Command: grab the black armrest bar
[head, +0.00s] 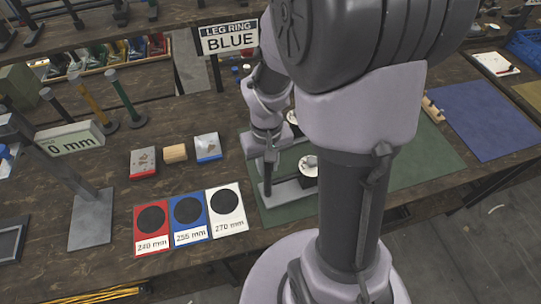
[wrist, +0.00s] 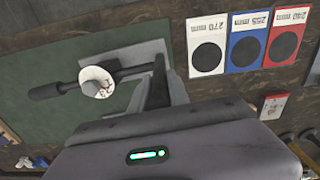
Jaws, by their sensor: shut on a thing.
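The black armrest bar (wrist: 132,70) shows in the wrist view as a dark bar running left to right beside a round white-topped piece (wrist: 97,82). My gripper (wrist: 160,75) is shut on the bar's right part; the fingers partly hide it. In the head view my gripper (head: 270,152) is low over the left edge of the green mat (head: 420,160). My arm hides much of the area there. A press with a dark round body (head: 308,172) and a pale top stands on a grey base just right of the gripper.
Red, blue and white cards with black discs (head: 188,212) lie left of the mat. Small blocks (head: 175,153) lie behind them. A sign reading LEG RING BLUE (head: 229,38) stands behind. A grey stand (head: 90,220) is at left.

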